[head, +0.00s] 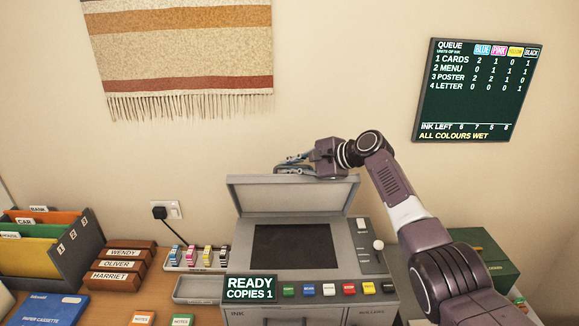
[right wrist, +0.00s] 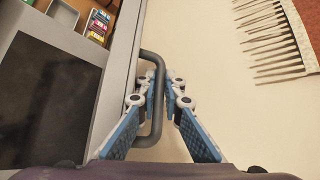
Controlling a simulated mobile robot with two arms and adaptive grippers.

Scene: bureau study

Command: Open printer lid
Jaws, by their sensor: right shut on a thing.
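The grey printer (head: 300,290) stands on the desk, with its lid (head: 290,195) standing up at the back and the dark glass plate (head: 295,246) uncovered. My right gripper (head: 288,164) is at the top edge of the lid, toward its middle. In the right wrist view my right gripper (right wrist: 168,85) is shut on the lid's grey bar handle (right wrist: 158,105), which passes between its blue-padded fingers. In the head view the handle is mostly hidden by the fingers. My left gripper is in neither view.
Ink cartridges (head: 198,256) stand in a tray left of the printer. Wooden name boxes (head: 125,262) and a file holder (head: 75,255) are further left. A lever (head: 378,245) rises from the printer's right side. A green box (head: 480,255) stands behind my right arm.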

